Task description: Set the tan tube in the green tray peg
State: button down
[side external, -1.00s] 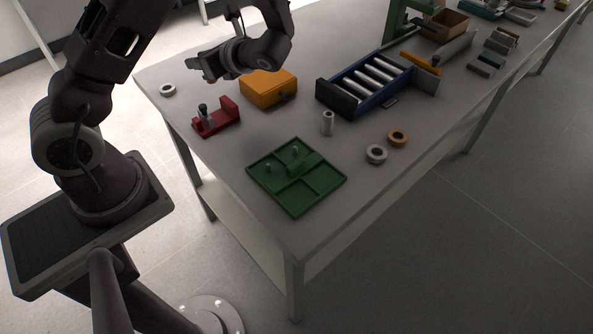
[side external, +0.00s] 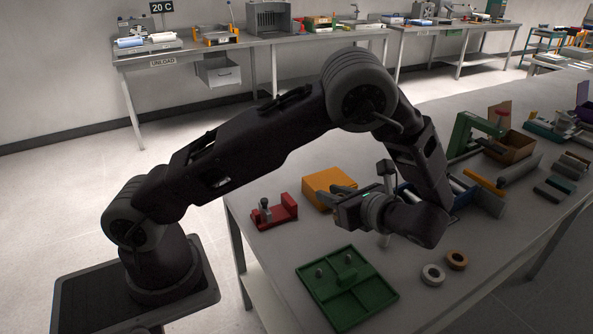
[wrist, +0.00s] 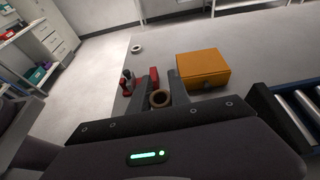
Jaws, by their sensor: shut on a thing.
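My gripper (wrist: 163,88) is shut on the tan tube (wrist: 160,99), seen end-on as a ring between the two fingers in the wrist view. In the side view my gripper (side external: 342,196) points left in front of the orange box, and the tube cannot be made out there. The green tray (side external: 345,310) lies flat near the table's front edge, below my gripper in the picture and apart from it. It has divided compartments and two short upright pegs (side external: 319,271) in its far part. Both pegs look bare.
An orange box (side external: 328,182) and a red fixture (side external: 275,213) stand behind the tray. A white ring (side external: 433,275) and a tan ring (side external: 457,260) lie right of it. A pale upright piece (side external: 386,240) is partly hidden by my wrist. A blue roller rack (wrist: 285,110) shows right.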

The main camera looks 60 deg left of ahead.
jog(key=shift+d+f, duration=0.85)
jog(key=shift+f, duration=0.35)
jog(key=shift+d+f, duration=0.8)
jog(key=shift+f, duration=0.45)
jog(key=shift+d+f, duration=0.85)
jog(key=shift+f, duration=0.35)
jog(key=shift+f, duration=0.6)
jog(key=c, duration=0.8)
grip_release()
jog(key=shift+r, duration=0.1)
jog(key=shift+s+r, duration=0.1)
jog(key=shift+r, duration=3.4)
